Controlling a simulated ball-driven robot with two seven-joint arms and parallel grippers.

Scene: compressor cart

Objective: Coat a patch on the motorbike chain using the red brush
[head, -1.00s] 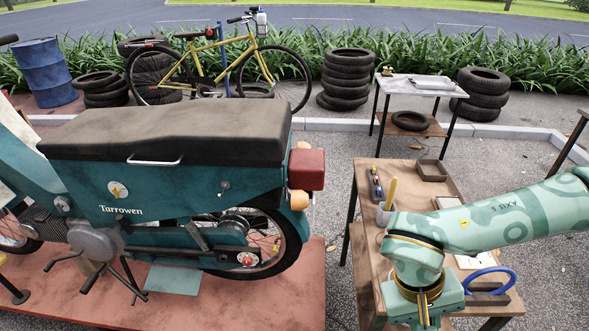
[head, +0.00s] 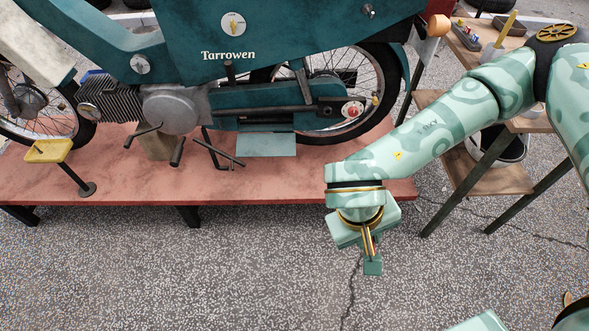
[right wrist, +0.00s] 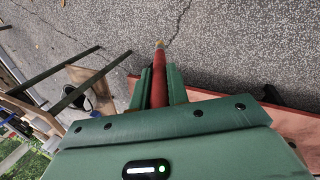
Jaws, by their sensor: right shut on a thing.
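The red brush (right wrist: 158,85) is held in my right gripper, which shows in the right wrist view (right wrist: 160,72); its pale tip points away from the jaws. In the head view my right gripper (head: 371,262) points down over the paving, in front of the red platform, and a little red shows between its fingers. The teal motorbike (head: 285,40) stands on the platform. Its rear wheel hub (head: 352,109) is to the upper left of the gripper. The chain cannot be clearly made out among the dark parts by the hub. My left gripper is out of view.
The red platform (head: 245,188) has its front edge just behind the gripper. A yellow tray on a stand (head: 48,151) is at the left. A wooden table (head: 513,41) with a pot and yellow handle (head: 497,50) stands upper right. The paving in front is clear.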

